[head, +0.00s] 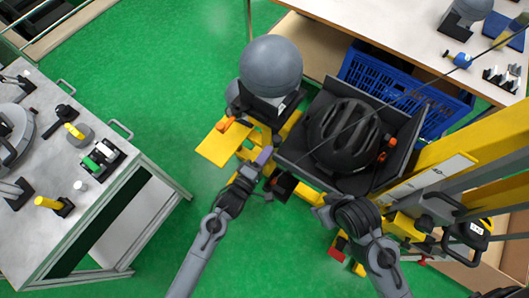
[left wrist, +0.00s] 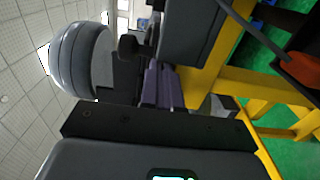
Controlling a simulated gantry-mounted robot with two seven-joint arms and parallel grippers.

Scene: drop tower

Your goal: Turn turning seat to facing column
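The turning seat (head: 262,103) is a dark holder carrying a smooth grey ball-shaped headform (head: 271,65), on the yellow frame left of the black helmet. The headform also shows at the left of the left wrist view (left wrist: 80,58). The yellow column (head: 475,140) rises at the right. My left gripper (head: 263,157) is just below the seat; its purple fingers lie close together in the left wrist view (left wrist: 161,86). I see nothing clearly between them, and cannot tell whether they touch the seat. My right gripper (head: 325,214) is low beside the yellow frame, its fingers unclear.
A black helmet (head: 345,132) lies in a dark tray (head: 410,125) right of the seat. A blue crate (head: 385,72) stands behind it. A grey workbench (head: 105,185) with tools is at left, a white table (head: 385,25) at the back. Green floor is clear between bench and frame.

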